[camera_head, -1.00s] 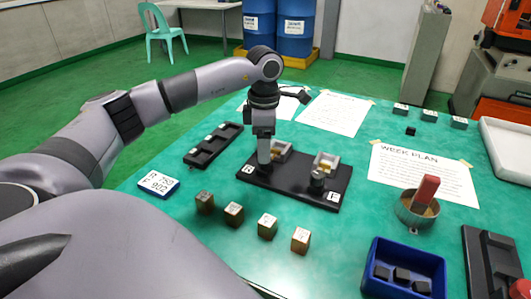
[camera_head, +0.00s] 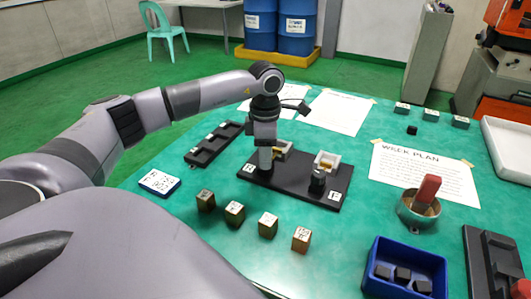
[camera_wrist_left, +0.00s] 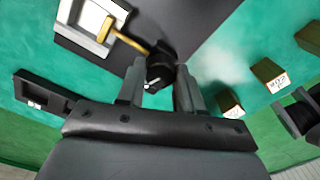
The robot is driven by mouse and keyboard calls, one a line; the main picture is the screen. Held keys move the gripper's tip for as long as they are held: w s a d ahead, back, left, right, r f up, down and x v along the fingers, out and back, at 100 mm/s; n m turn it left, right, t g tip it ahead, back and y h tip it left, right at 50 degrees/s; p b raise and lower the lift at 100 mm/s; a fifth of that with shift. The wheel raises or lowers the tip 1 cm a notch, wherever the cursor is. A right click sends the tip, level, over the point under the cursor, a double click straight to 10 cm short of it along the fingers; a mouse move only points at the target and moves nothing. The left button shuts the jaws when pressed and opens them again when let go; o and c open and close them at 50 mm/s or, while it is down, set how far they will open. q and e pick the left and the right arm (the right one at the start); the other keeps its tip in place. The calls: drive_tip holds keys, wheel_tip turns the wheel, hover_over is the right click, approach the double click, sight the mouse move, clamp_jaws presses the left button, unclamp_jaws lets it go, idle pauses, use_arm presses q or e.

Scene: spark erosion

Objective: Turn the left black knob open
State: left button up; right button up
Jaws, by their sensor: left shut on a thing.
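The left black knob (camera_wrist_left: 158,76) stands on a black base plate (camera_head: 300,188) with a second black knob (camera_head: 317,178) to its right. My left gripper (camera_head: 265,166) comes down from above onto the left knob and hides most of it in the head view. In the left wrist view, the gripper's fingers (camera_wrist_left: 160,90) are closed around the knob. A brass-coloured lever (camera_wrist_left: 124,33) lies beside the knob, reaching into a white-framed box (camera_wrist_left: 98,18). A second white box (camera_head: 326,161) stands behind the right knob. My right gripper is not in view.
Several brass blocks (camera_head: 235,212) stand in front of the plate. A black tray (camera_head: 214,144) and a blue-edged card (camera_head: 160,182) are to its left. A metal cup (camera_head: 418,212) and a blue bin (camera_head: 404,265) are to the right.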

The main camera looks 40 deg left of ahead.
use_arm(q)
drive_tip(key=shift+n, duration=0.4)
drive_tip(key=shift+r+n+p, duration=0.1)
drive_tip(key=shift+n+p, duration=0.5)
drive_tip(key=shift+n, duration=0.4)
drive_tip(key=n+p, duration=0.1)
drive_tip(key=n, duration=0.1)
drive_tip(key=shift+n, duration=0.4)
drive_tip(key=n+p, duration=0.1)
drive_tip(key=n, duration=0.4)
drive_tip(key=shift+p, duration=0.4)
drive_tip(key=n+p, duration=0.2)
drive_tip(key=n, duration=0.3)
drive_tip(key=shift+n, duration=0.4)
drive_tip(key=n+p, duration=0.1)
drive_tip(key=n, duration=0.4)
drive_tip(key=shift+p, duration=0.35)
drive_tip(key=shift+n, duration=0.4)
drive_tip(key=o, duration=1)
